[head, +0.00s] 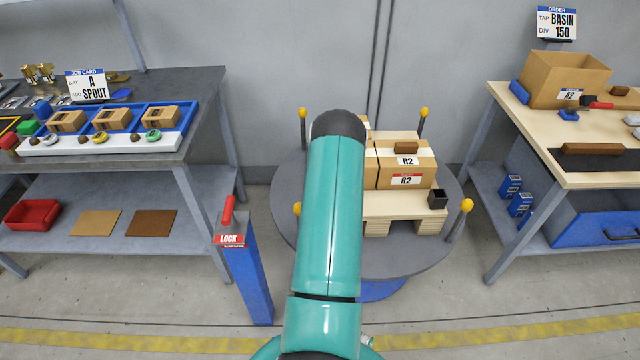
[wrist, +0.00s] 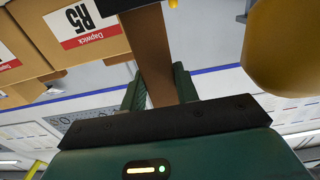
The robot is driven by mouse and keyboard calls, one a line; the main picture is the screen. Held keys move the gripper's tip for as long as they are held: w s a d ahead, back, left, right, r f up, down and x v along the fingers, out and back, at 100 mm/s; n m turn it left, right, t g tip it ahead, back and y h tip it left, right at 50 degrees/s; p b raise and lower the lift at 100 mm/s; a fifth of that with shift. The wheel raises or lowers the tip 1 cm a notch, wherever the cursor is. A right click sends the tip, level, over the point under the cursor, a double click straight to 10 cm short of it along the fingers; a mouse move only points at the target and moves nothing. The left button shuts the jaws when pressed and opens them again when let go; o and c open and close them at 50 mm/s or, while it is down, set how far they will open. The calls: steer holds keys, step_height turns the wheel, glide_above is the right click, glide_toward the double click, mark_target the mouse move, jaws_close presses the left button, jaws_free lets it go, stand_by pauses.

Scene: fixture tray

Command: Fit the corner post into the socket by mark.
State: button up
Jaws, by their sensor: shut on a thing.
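My gripper (wrist: 157,88) shows in the wrist view with its green fingers shut on a brown, flat-sided corner post (wrist: 150,52). The post runs from between the fingers toward the top edge of the picture. A dark piece (wrist: 128,4) lies at its far end, cut off by the frame; I cannot tell whether they touch. In the head view my arm hides the gripper and post. A small black open-topped socket (head: 437,199) sits at the front right corner of the pallet (head: 400,204). I cannot make out a mark on it.
Cartons labelled R2 (head: 407,174) stand on the pallet, on a round grey turntable (head: 300,228) ringed by yellow-tipped posts (head: 466,205). One yellow tip (wrist: 288,45) is close in the wrist view. A blue LOCK pedestal (head: 245,270) stands left; benches flank both sides.

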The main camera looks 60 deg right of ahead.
steer(key=o, duration=1.2)
steer(key=shift+a, duration=0.1)
steer(key=v, duration=1.3)
steer(key=shift+s+a, duration=0.15)
steer(key=shift+a, duration=0.1)
